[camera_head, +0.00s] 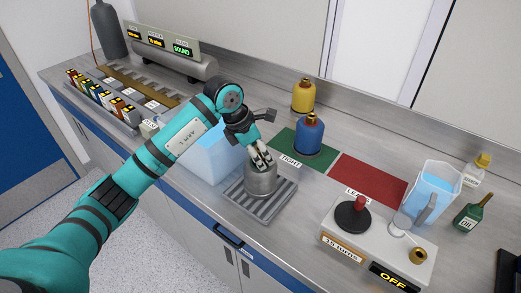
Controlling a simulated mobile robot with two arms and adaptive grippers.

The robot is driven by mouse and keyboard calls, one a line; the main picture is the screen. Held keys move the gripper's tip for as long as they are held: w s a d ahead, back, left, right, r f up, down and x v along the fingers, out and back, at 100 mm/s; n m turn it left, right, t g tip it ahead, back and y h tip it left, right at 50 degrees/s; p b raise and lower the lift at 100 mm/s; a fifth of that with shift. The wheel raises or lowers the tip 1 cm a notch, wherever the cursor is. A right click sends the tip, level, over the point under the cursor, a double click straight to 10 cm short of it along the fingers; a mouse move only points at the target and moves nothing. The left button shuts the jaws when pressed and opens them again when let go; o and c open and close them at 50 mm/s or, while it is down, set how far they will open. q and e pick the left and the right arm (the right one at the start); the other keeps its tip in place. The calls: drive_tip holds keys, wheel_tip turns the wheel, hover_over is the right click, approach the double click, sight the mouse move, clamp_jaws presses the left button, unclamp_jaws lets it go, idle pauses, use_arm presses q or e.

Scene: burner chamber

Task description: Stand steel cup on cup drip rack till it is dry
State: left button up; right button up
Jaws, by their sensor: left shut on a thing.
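The steel cup (261,182) is a grey metal cylinder in the middle of the head view. It stands upright on, or just above, the cup drip rack (283,201), a flat slatted metal rack near the counter's front edge. I cannot tell whether its base touches the slats. My left gripper (262,160) reaches down from above and is shut on the cup's upper rim. My right gripper is not in view.
A clear water-filled tub (208,153) stands close left of the rack, partly behind my arm. A blue bottle (309,135) stands on the green mat (285,142). A red mat (368,180), a device with a black plate (353,217) and a water jug (432,192) are to the right.

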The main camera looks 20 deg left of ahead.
use_arm(q)
drive_tip(key=shift+f, duration=0.2)
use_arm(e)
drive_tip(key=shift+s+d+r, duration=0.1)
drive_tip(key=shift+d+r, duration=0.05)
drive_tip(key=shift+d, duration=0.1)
use_arm(q)
drive_tip(key=shift+f, duration=0.1)
drive_tip(key=shift+f, duration=0.15)
drive_tip(key=o, duration=1.2)
drive_tip(key=shift+c, duration=0.2)
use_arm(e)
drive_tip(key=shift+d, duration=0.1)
